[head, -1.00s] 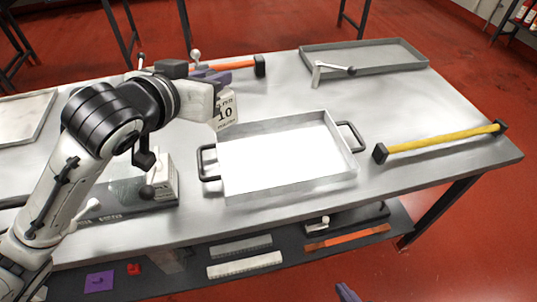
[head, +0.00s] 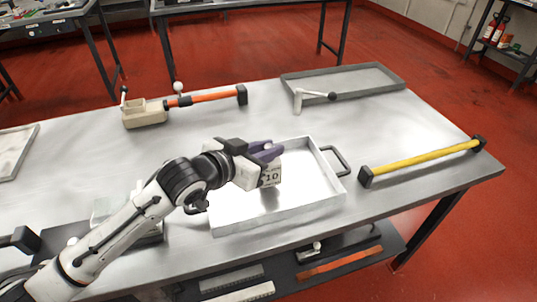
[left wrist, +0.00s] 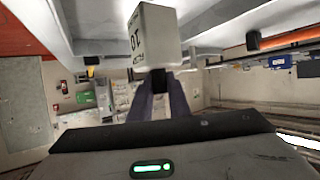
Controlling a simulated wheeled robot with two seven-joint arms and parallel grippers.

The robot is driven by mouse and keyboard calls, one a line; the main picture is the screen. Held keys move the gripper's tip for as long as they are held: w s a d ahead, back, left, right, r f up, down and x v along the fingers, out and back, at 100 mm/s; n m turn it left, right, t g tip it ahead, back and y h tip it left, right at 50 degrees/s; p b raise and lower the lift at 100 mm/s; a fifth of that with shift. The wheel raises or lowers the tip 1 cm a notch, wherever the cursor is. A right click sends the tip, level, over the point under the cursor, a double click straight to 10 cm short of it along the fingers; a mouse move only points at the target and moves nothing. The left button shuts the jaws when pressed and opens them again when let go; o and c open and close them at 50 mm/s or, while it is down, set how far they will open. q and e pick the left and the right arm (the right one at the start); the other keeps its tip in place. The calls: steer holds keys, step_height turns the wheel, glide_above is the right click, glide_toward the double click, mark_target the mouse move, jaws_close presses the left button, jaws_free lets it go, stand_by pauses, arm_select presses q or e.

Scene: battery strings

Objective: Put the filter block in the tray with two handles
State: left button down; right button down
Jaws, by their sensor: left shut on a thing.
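The filter block is a white block with a black "10" on it (head: 270,177). My left gripper (head: 265,153), with purple fingers, is shut on it. The block is over the inside of the white tray with two black handles (head: 318,205); a gap beneath it is hard to judge. The right handle (head: 336,160) shows, while my left arm hides the left handle and part of the tray. In the left wrist view the block (left wrist: 153,35) sits at the fingertips (left wrist: 160,90). My right gripper is out of view.
A beige open box (head: 145,115) and an orange-handled bar (head: 212,96) lie behind the tray. A grey shallow tray (head: 390,87) with a white lever (head: 298,101) near it is at the back right. A yellow bar (head: 425,159) lies to the right. Bare tabletop separates them.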

arm_select(q)
steer(key=shift+f, duration=0.75)
steer(key=shift+f, duration=0.15)
steer(key=c, duration=1.7)
jaws_free()
steer(key=shift+o, duration=0.2)
steer(key=shift+r, duration=0.2)
steer(key=v, duration=1.2)
steer(key=shift+f, duration=0.1)
